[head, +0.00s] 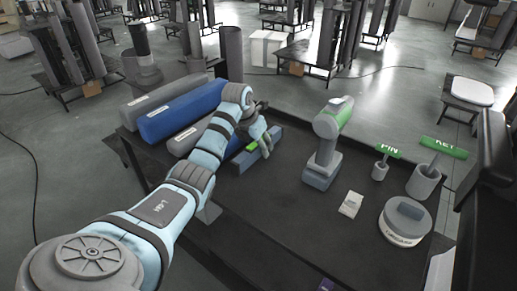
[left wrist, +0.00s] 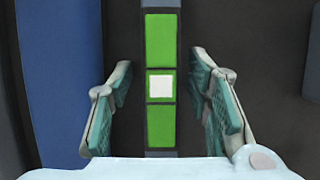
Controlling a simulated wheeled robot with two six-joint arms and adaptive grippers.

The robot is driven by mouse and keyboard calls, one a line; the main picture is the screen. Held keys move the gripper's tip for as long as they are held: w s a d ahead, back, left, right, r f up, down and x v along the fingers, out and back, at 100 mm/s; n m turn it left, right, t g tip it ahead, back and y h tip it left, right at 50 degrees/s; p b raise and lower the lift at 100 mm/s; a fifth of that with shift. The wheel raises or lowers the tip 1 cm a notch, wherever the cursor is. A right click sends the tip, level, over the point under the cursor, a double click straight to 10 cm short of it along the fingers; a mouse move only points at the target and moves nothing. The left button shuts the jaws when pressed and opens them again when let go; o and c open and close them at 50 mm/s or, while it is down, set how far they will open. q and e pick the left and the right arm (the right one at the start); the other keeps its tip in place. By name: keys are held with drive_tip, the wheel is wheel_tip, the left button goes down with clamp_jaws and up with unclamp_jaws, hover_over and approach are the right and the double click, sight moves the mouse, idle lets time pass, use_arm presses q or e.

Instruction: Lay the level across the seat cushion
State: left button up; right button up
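In the left wrist view the level (left wrist: 160,128) runs upright through the picture, with a white square between two green panels. My left gripper (head: 263,146) is over the level. Its open fingers (left wrist: 163,75) stand on either side of the bar with gaps visible on both sides. A white padded seat cushion (head: 472,91) seems to rest on a dark stand at the far right, away from the table. My right gripper is not in view.
Blue and grey rolls (head: 182,110) lie left of the level. The table (head: 280,215) is bare in front.

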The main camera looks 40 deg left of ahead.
use_arm(q)
clamp_jaws()
drive_tip(key=shift+r, duration=0.15)
